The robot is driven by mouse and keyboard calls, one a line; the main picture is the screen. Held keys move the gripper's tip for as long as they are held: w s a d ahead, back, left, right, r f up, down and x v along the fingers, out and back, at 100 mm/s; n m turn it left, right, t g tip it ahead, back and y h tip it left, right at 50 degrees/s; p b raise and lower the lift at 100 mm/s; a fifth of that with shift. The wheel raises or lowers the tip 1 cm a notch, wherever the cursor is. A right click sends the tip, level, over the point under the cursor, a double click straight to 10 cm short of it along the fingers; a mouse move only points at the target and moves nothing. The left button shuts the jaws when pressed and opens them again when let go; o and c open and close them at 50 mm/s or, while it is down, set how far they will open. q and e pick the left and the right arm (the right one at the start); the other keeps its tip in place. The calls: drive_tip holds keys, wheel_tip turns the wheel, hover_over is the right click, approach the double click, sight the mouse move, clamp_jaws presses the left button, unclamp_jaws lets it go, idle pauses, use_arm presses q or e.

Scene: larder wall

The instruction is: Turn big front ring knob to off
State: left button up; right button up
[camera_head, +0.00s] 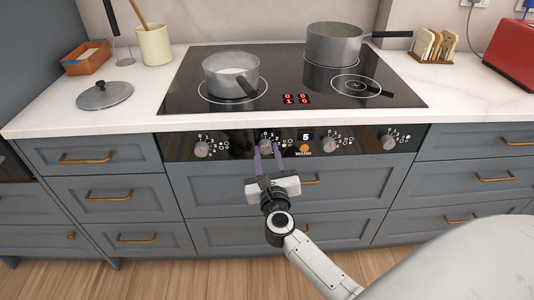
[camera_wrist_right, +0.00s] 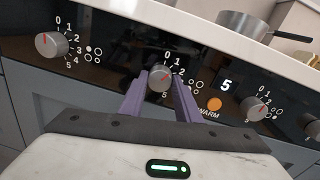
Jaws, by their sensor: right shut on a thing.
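The black control panel (camera_head: 232,152) carries a row of round grey knobs. The second knob from the left (camera_head: 266,147) also shows in the right wrist view (camera_wrist_right: 159,77). Its red mark points up and right, about towards 1 or 2; the exact number is unclear. My right gripper (camera_head: 267,151) has its two purple fingers on either side of this knob and is shut on it. The hob display (camera_head: 296,99) shows red digits, with a 1 at lower left and zeros elsewhere. The left gripper is not in view.
A pot (camera_head: 231,76) stands on the front left ring and another pot (camera_head: 334,45) at the back. The leftmost knob (camera_wrist_right: 51,44) and third knob (camera_wrist_right: 255,108) flank the held one. An orange WARM light (camera_wrist_right: 214,104) glows beside a "5" display. Drawers with brass handles lie below.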

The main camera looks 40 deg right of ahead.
drive_tip(key=shift+r+n+p, duration=0.1)
drive_tip(key=shift+n+p, duration=0.55)
drive_tip(key=shift+n, duration=0.05)
drive_tip(key=n+p, duration=0.2)
drive_tip(key=n, duration=0.1)
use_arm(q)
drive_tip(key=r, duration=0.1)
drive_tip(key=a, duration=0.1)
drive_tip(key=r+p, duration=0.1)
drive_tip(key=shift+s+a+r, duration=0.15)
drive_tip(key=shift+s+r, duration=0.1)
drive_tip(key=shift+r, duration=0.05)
use_arm(e)
drive_tip(key=shift+n, duration=0.6)
drive_tip(key=o, duration=1.1)
drive_tip(key=shift+c, duration=0.2)
